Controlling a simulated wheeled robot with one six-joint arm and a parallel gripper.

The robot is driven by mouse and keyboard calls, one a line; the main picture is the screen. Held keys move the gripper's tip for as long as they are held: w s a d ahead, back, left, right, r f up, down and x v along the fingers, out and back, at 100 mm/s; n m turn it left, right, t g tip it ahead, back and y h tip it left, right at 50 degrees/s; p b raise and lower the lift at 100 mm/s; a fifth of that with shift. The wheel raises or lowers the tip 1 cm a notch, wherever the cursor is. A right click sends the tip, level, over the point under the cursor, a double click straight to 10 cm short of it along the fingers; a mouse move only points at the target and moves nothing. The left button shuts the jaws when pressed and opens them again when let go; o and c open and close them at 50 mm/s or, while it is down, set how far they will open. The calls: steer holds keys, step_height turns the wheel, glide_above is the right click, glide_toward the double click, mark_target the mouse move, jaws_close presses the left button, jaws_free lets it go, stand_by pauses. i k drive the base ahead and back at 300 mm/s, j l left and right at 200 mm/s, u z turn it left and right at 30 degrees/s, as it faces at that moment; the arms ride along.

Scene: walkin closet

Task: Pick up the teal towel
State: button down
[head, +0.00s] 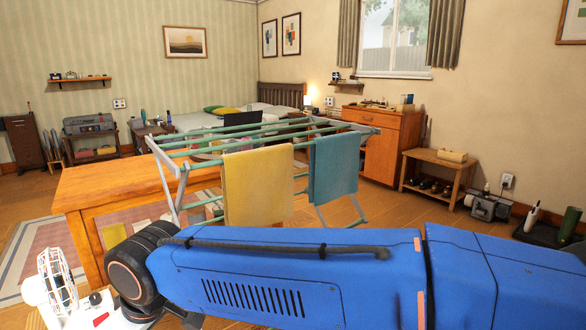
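The teal towel (334,166) hangs folded over the rails at the right end of a drying rack (243,129) with green bars. It hangs to the right of a yellow towel (257,187), with a narrow gap between them. My blue arm crosses the lower front of the view, below the towels. What looks like my gripper (58,280) is at the lower left corner, with a white ribbed finger showing. It is well apart from the teal towel.
A wooden table (105,185) stands at the left, close to the rack. A wooden cabinet (394,144) and a low shoe bench (440,172) stand along the right wall. A bed (215,116) is behind the rack. Bare floor shows right of the rack.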

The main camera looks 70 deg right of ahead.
mark_target(335, 160)
steer(key=z, duration=2.25)
